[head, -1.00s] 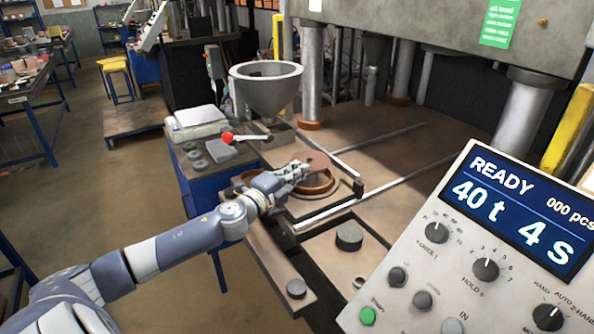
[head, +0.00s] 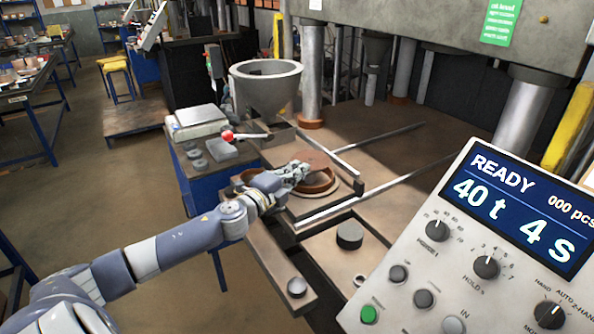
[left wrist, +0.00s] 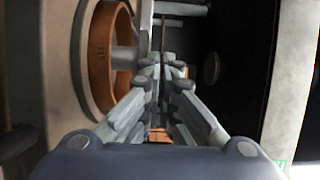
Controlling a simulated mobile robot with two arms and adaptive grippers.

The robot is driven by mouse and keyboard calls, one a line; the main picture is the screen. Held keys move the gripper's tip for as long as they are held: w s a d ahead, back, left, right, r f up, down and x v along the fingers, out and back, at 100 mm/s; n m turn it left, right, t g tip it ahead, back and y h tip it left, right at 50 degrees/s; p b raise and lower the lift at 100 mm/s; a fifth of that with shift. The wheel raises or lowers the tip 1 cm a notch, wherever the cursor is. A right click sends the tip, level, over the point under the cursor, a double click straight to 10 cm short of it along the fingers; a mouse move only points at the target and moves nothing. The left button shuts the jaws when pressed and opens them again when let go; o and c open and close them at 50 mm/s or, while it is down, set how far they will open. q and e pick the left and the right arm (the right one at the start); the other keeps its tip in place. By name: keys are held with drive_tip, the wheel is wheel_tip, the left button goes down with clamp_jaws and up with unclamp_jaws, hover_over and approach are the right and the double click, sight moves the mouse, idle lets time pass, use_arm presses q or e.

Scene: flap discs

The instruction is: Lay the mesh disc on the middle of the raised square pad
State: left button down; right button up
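My left gripper (head: 301,170) reaches in from the left and hovers over the round mould ring on the press. Its fingers look nearly closed on a thin brown disc (head: 314,158), which I take to be the mesh disc. In the left wrist view the disc (left wrist: 162,35) shows edge-on as a thin line between the fingertips (left wrist: 163,70). The orange ring (left wrist: 105,58) with a grey centre post lies beside the fingers there. Which surface is the raised square pad is unclear; a square plate (head: 298,208) lies under the ring (head: 322,186). My right gripper is not in view.
A grey hopper (head: 265,85) stands behind the ring. A blue cart (head: 205,185) at left carries a scale (head: 200,117), a grey block (head: 222,150) and small round pieces. Metal rails (head: 325,212) flank the plate. A control panel (head: 480,250) fills the right front.

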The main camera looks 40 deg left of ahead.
use_arm(q)
drive_tip(key=shift+f, duration=0.25)
drive_tip(key=c, duration=1.7)
unclamp_jaws()
drive_tip(key=shift+s, duration=0.1)
drive_tip(key=s, duration=1.1)
drive_tip(key=shift+s, duration=0.4)
